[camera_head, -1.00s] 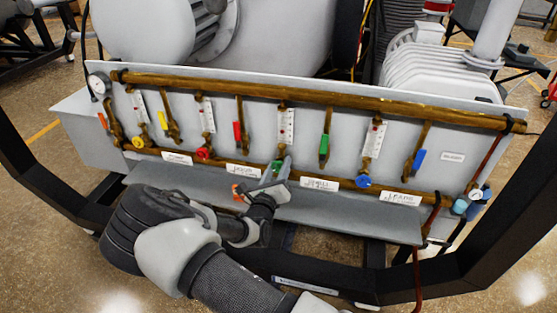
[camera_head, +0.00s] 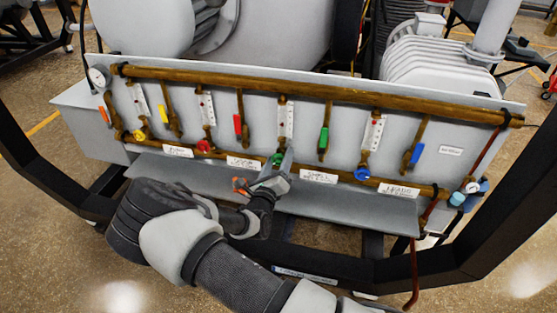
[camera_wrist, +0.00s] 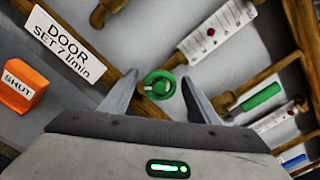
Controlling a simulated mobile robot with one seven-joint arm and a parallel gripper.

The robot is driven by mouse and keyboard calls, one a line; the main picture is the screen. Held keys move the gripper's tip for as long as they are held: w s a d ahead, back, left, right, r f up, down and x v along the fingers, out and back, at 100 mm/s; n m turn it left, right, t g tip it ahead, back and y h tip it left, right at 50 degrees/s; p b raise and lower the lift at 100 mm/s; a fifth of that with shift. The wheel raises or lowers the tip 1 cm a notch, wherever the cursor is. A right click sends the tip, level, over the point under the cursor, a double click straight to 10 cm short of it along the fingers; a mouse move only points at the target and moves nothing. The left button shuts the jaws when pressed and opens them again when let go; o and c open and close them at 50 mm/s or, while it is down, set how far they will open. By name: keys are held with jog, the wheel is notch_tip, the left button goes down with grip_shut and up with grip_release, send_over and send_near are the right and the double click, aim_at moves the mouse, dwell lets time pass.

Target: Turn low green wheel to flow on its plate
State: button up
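The low green wheel (camera_head: 278,160) is on the lower brass pipe, below a white flow gauge (camera_head: 285,118). My gripper (camera_head: 276,168) is at the wheel in the head view. In the wrist view its two fingers are apart, one each side of the wheel, with gaps visible, so it is open. A white plate (camera_wrist: 75,45) reading "DOOR SET 7 l/min" is left of the wheel. The gauge (camera_wrist: 205,30) is at its upper right, its reading too small to tell.
An orange block (camera_wrist: 22,85) marked "SHUT" is left of my gripper. A lever with a green handle (camera_head: 323,138) is right of the wheel, a red-handled one (camera_head: 238,125) left. Red (camera_head: 204,146) and blue (camera_head: 362,173) wheels sit further along. A grey shelf (camera_head: 345,207) lies below.

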jog(key=shift+s, duration=0.1)
jog(key=p+v, duration=0.1)
jog(key=v, duration=1.6)
jog(key=shift+s+a, duration=0.1)
jog(key=s+d+r+m+g+h+p, duration=0.35)
jog(key=d+r+m+g, duration=0.35)
jog(key=d+r+m, duration=0.3)
jog(key=s+d+r+m+g+h+p, duration=0.2)
jog(key=s+d+r+m+g+h, duration=0.15)
jog(key=d+r+m+g, duration=0.7)
jog(key=s+a+r+m+t+y+p, duration=0.1)
jog(key=s+r+m+y, duration=0.4)
jog(key=r+m, duration=0.5)
jog(key=s+a+r+m+t+y+p, duration=0.1)
jog(key=s+r+m+t+y+p, duration=0.3)
jog(key=r+m, duration=0.6)
jog(key=s+y+p, duration=0.1)
jog(key=s+y, duration=0.1)
jog(key=s, duration=0.1)
jog(key=shift+a+t+y, duration=0.3)
jog(key=shift+a+t, duration=0.05)
